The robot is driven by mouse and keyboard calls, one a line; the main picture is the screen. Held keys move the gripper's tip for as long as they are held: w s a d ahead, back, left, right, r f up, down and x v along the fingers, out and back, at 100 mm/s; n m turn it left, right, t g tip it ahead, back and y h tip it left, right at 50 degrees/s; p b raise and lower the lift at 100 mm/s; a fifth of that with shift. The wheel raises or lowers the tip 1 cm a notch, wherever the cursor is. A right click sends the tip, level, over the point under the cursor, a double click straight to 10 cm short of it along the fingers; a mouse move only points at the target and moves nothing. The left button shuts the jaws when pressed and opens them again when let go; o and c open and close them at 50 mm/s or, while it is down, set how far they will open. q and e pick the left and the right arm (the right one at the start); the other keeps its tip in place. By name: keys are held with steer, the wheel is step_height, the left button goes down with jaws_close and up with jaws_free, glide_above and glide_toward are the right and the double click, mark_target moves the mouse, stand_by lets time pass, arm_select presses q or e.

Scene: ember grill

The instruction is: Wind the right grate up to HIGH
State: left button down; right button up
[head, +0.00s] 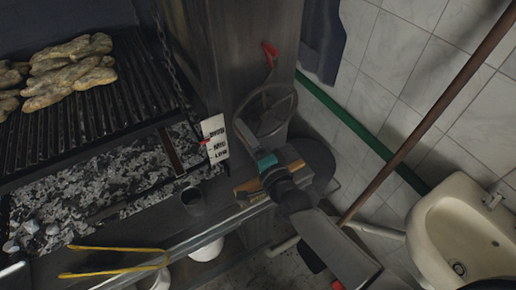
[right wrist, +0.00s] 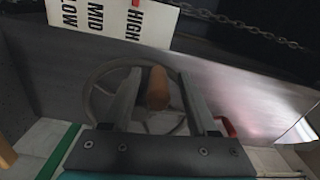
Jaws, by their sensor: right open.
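The hand wheel (head: 287,112) is on the dark metal post right of the grill. Its wooden handle (right wrist: 157,92) stands between the fingers of my right gripper (head: 256,146) in the right wrist view. The jaws are open around the handle, and I cannot tell if they touch it. The white HIGH/MID/LOW scale (head: 215,140) has a red pointer (head: 205,142) at its left edge, near HIGH and towards MID. In the wrist view the red mark (right wrist: 135,3) is beside HIGH. The grate (head: 110,108) hangs above the coals with meat on it.
A red lever (head: 269,50) is above the wheel. Yellow tongs (head: 110,249) and a dark cup (head: 193,200) are near the grill's front edge. A brown pole (head: 432,112) leans by a sink (head: 425,225) at right. A chain (head: 166,50) runs beside the grate.

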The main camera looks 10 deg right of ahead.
steer(key=b+v, duration=0.1)
steer(key=v, duration=1.3)
steer(key=shift+s, duration=0.35)
steer(key=shift+d+b, duration=0.15)
steer(key=shift+b, duration=0.15)
